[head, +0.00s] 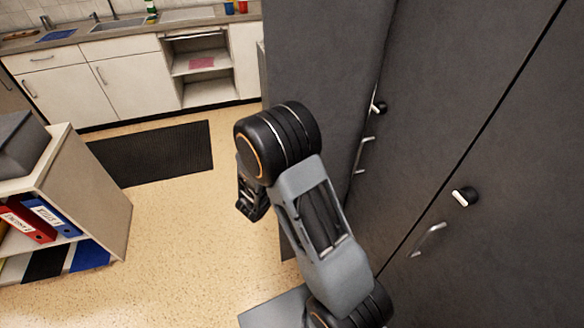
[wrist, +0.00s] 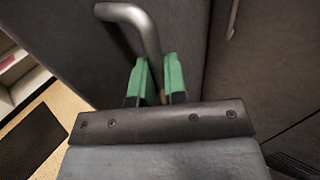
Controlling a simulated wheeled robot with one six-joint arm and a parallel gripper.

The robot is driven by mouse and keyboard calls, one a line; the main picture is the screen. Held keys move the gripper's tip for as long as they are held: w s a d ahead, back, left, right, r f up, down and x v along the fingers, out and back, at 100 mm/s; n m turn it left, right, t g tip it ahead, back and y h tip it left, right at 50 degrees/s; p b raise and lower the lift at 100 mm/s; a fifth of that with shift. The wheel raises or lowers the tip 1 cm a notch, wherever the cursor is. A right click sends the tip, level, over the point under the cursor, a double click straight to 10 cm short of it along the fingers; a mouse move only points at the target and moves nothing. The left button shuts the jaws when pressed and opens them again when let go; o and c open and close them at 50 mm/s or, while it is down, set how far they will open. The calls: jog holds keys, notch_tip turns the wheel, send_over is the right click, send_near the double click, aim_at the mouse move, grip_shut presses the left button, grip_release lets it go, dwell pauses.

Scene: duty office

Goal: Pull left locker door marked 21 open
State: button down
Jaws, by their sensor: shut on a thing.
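My gripper (wrist: 160,80) has green fingertips and is shut on a grey bent bar handle (wrist: 130,14) in the wrist view. The handle's lower part runs down between the fingers. It is on a dark grey locker door (wrist: 65,45). In the head view my gripper (head: 251,205) is at the left edge of a tall dark grey panel (head: 322,60), and the held handle is hidden there. No number 21 is readable in either view. I cannot tell how far the held door is open.
More locker doors with a bar handle (head: 428,239) and a black-and-silver knob (head: 465,196) stand at right. At left is a low shelf (head: 95,185) with binders. A black mat (head: 155,153) lies before white cabinets (head: 130,85). The floor between shelf and lockers is clear.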

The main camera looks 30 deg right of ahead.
jog(key=shift+d, duration=0.1)
jog(key=c, duration=1.3)
grip_release()
jog(key=shift+d, duration=0.2)
jog(key=shift+o, duration=0.5)
jog(key=shift+a, duration=0.1)
jog(key=shift+a, duration=0.15)
jog(key=b+v, duration=0.1)
jog(key=v, duration=1.2)
jog(key=shift+s+a, duration=0.2)
jog(key=shift+a, duration=0.1)
